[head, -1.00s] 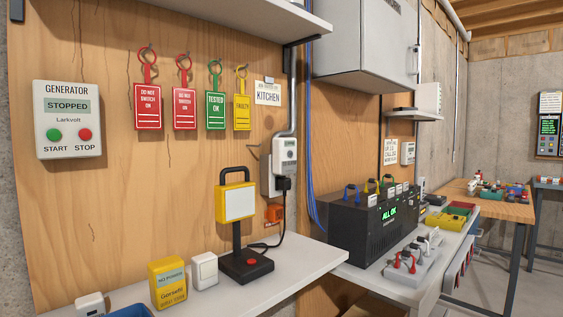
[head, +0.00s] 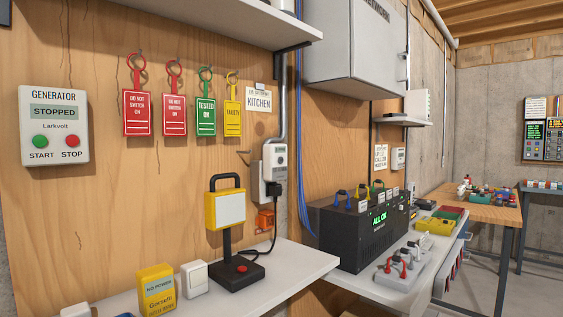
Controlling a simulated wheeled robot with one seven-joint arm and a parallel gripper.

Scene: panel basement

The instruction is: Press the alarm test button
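I cannot make out any button labelled as an alarm test. A panel with green-lit screens (head: 534,130) hangs on the far concrete wall at the right; its controls are too small to read. A black box with the green words "ALL OK" (head: 352,238) stands on the bench in the middle, with several coloured clips on top. A generator panel (head: 54,125) reading "STOPPED" is on the wood wall at left, with a green START button (head: 40,141) and a red STOP button (head: 73,141). My gripper is not in view.
A yellow-headed work lamp (head: 226,211) with a red button on its base stands on the near shelf. Coloured tags (head: 137,113) hang above. A wooden table (head: 478,209) stands beyond the bench. Bare floor (head: 490,275) shows at the right.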

